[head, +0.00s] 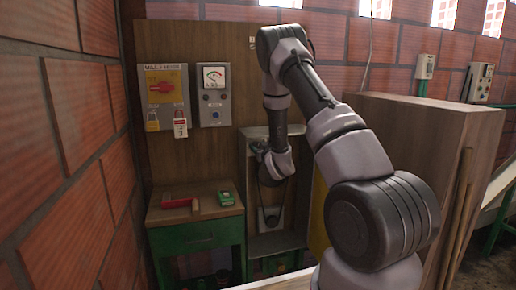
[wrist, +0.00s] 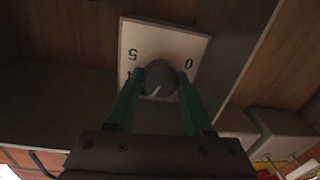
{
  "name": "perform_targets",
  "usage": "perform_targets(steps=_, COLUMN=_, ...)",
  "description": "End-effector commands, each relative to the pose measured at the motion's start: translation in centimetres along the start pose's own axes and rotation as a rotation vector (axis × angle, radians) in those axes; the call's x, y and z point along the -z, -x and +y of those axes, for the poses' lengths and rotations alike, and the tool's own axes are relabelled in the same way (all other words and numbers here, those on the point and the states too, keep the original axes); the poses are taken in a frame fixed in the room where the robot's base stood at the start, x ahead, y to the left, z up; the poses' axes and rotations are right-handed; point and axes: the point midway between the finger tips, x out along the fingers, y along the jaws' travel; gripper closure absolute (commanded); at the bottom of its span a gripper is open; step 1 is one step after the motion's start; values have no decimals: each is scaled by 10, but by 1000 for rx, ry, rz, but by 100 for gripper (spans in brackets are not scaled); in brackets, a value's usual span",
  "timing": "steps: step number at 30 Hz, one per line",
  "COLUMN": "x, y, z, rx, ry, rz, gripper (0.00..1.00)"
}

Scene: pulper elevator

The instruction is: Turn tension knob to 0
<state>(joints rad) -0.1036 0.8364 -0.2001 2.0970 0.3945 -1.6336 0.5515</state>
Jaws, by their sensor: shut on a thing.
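The tension knob (wrist: 161,75) is a round dark grey knob on a white dial plate (wrist: 150,38) in the wrist view. The plate shows an upside-down 5 at upper left and a 0 at upper right; another mark beside the left finger is partly hidden. A pale pointer line on the knob points down and slightly left in the picture, away from the 0. My gripper (wrist: 160,82) has its two green fingers on either side of the knob and is shut on it. In the head view my gripper (head: 259,150) is at the grey cabinet, and the knob cannot be made out.
A wooden panel carries a yellow switch box (head: 166,97) and a grey gauge box (head: 214,94). A green-framed bench (head: 196,238) with a red tool (head: 181,203) and a green item (head: 226,198) stands left of the cabinet (head: 280,243). A wooden box (head: 425,125) stands right.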

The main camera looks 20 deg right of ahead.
Motion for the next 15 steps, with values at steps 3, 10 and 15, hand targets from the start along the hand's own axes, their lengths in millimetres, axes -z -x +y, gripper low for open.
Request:
perform_targets(steps=3, x=0, y=0, z=0, rx=1, ry=45, rz=-3, gripper=100)
perform_targets(steps=10, x=0, y=0, z=-1, rx=2, ry=207, rz=-13, gripper=100)
perform_targets(steps=15, x=0, y=0, z=-2, rx=3, ry=365, rz=-24, gripper=100)
